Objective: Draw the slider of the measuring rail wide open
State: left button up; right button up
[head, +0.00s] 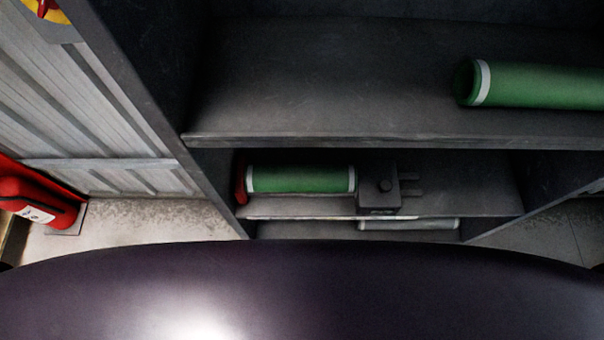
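I cannot make out a measuring rail with certainty. A dark grey block (379,188) with a round knob on its face and two short prongs on its right side sits on the middle shelf. It stands at the right end of a green roll (300,179) with white bands. I cannot tell whether the block is a slider or whether it touches the roll. Neither of my grippers is in view.
A dark shelf unit (330,139) fills the middle. Another green roll (540,86) lies on the upper shelf. A red part (240,184) is left of the lower roll. A pale bar (409,224) lies lower down. A red extinguisher (36,203) stands left.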

aim_at(379, 191)
jog(key=k+l+z, duration=0.25)
jog(key=k, duration=0.2)
jog(key=k+l+z, duration=0.1)
jog(key=k+z, duration=0.15)
jog(key=k, duration=0.25)
